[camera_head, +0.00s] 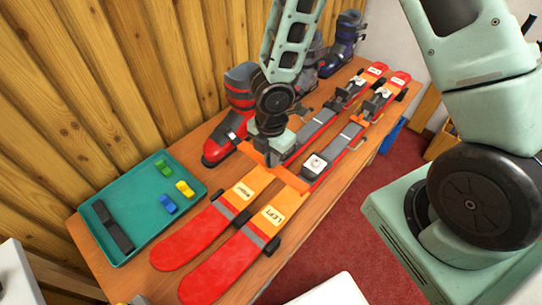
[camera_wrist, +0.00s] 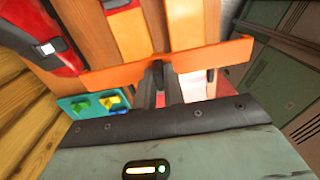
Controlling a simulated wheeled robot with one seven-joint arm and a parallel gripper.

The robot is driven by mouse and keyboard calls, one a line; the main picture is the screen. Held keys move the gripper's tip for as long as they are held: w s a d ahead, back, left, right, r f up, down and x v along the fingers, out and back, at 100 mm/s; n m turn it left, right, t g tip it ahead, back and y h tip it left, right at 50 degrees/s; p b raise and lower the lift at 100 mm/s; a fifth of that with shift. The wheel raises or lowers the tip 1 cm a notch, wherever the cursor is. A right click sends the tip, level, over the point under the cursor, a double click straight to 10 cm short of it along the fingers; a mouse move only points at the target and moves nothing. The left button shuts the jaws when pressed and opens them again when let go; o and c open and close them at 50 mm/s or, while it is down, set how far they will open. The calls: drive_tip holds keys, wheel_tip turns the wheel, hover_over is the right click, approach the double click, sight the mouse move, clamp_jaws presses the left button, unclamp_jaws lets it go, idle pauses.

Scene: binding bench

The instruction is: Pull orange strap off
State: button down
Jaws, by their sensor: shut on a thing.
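Two red and orange skis, marked RIGHT (camera_head: 246,190) and LEFT (camera_head: 275,213), lie side by side on the bench. The orange strap (camera_head: 291,180) runs crosswise over them, ahead of the bindings. My gripper (camera_head: 274,144) is above the skis and shut on the strap. In the wrist view the strap (camera_wrist: 112,72) stretches across the picture, with my fingertips (camera_wrist: 165,72) at its middle. I cannot tell whether the strap still touches the skis. Part of it is hidden by my gripper in the head view.
A teal tray (camera_head: 132,250) at the left holds blue, yellow and green pieces and a dark strap. A red boot (camera_head: 216,151) stands close behind my gripper. Dark boots stand farther back. A plank wall borders the bench.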

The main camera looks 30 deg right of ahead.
drive_tip(key=shift+r+p, duration=1.7)
drive_tip(key=shift+r, duration=0.3)
drive_tip(key=shift+f, duration=0.15)
